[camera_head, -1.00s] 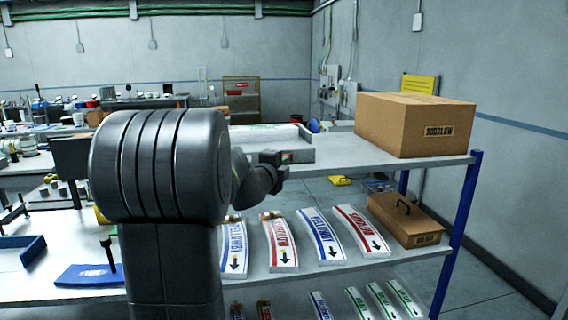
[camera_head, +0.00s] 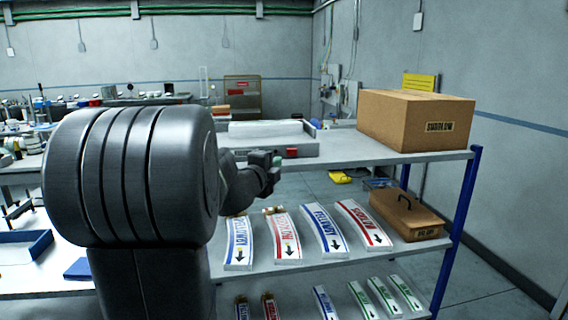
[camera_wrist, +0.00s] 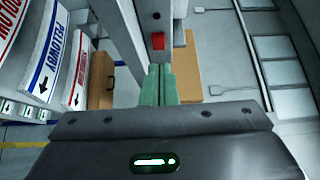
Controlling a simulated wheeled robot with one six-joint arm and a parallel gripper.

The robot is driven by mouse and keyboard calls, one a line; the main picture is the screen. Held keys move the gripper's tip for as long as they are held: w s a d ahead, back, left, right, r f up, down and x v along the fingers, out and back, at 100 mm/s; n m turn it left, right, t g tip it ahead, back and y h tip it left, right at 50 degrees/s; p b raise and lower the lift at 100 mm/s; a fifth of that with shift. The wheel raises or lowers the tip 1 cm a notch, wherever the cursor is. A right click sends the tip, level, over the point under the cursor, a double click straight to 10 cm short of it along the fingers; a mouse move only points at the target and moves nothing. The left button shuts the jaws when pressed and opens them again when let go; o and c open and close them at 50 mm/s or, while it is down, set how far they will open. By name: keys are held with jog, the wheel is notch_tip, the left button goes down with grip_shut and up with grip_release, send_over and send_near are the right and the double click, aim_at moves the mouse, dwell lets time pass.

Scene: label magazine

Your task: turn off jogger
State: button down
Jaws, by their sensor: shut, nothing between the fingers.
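The jogger (camera_head: 300,137), a pale grey tray-like unit, sits on the top shelf. Its red switch (camera_head: 292,152) is on the front face near the right end. The switch also shows in the wrist view (camera_wrist: 158,41), straight beyond my fingertips. My gripper (camera_head: 277,161) is in front of the jogger, just left of the switch in the head view. Its green fingers (camera_wrist: 160,84) are shut together with nothing between them. A gap shows between fingertips and switch in the wrist view. My arm hides the jogger's left part. I cannot tell the switch's state.
A cardboard box (camera_head: 415,121) stands on the top shelf at right. Several curved labels (camera_head: 321,231) and a brown case (camera_head: 405,214) lie on the shelf below. A blue post (camera_head: 459,225) marks the rack's right edge. Floor shows behind the rack.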

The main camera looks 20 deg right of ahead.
jog(key=a, duration=0.1)
jog(key=s+a, duration=0.1)
jog(key=a, duration=0.1)
jog(key=s+a, duration=0.1)
jog(key=a, duration=0.1)
jog(key=shift+d, duration=0.1)
